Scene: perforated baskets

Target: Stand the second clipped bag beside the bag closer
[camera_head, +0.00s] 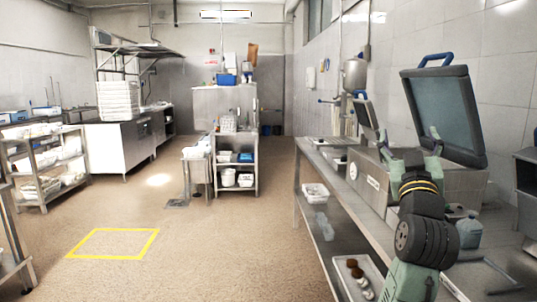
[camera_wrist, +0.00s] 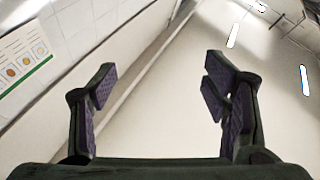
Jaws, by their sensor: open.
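My gripper (camera_head: 436,137) is raised in front of the steel machine with the dark-framed lid, on the right in the head view. In the wrist view my gripper (camera_wrist: 160,85) has its fingers wide apart with nothing between them, facing bare wall and ceiling. I cannot make out for certain a clipped bag or the bag closer; my arm hides part of the table.
The steel table (camera_head: 318,159) runs along the right wall, bearing the lidded machine (camera_head: 371,178). A white tray (camera_head: 343,283) with brown and white items and a white perforated basket (camera_head: 315,191) are on its lower shelf. Open floor with a yellow outline (camera_head: 111,229) lies left.

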